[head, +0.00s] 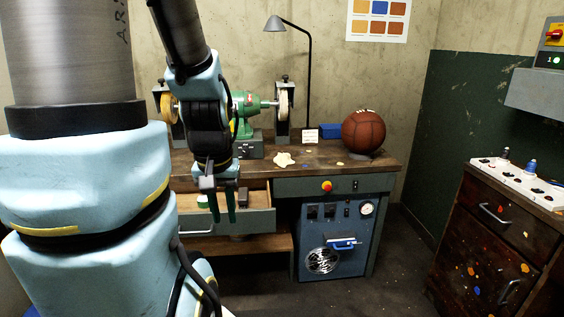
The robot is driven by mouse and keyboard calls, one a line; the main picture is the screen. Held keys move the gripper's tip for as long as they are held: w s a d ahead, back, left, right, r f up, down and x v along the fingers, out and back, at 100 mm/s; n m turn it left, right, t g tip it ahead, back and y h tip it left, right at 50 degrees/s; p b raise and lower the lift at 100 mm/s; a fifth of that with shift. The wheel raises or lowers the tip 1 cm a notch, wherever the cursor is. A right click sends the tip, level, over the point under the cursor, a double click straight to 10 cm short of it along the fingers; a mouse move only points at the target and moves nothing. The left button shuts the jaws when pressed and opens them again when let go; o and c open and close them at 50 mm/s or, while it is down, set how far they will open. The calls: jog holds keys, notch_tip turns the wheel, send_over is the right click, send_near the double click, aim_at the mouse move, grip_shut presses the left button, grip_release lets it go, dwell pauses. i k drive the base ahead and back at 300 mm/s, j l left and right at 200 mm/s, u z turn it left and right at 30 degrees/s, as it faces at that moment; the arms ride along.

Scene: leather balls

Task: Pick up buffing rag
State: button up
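A cream rag (285,159), rumpled and flat, lies on the wooden bench top (330,155) in front of the green buffing machine (252,108). I take it to be the buffing rag. My gripper (224,219) points down to the left of the rag and nearer to me, in front of the open drawer. Its two dark green fingers stand apart with nothing seen between them. The gripper does not touch the rag.
The open drawer (255,222) juts out below the bench. A brown leather ball (363,131) sits at the bench's right end. A small white card (310,136), blue box (330,130) and black lamp (308,70) stand behind the rag. A paint-stained cabinet (500,235) is at right.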

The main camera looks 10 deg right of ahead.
aim_at(283, 160)
jog(key=u, duration=1.4)
jog(key=l+u, duration=0.15)
jog(key=u, duration=0.25)
jog(key=l+u, duration=0.2)
jog(key=u, duration=0.2)
jog(key=l+u, duration=0.2)
jog(key=u, duration=0.2)
jog(key=l+u, duration=0.15)
jog(key=u, duration=0.25)
jog(key=k+l+u, duration=0.1)
jog(key=u, duration=0.3)
jog(key=k+l+u, duration=0.3)
jog(key=k+u, duration=0.3)
jog(key=k, duration=0.15)
jog(key=k+z, duration=0.35)
jog(key=k+l+z, duration=0.15)
jog(key=k+z, duration=0.4)
jog(key=z, duration=0.15)
jog(key=k+z, duration=0.25)
jog(key=z, duration=0.2)
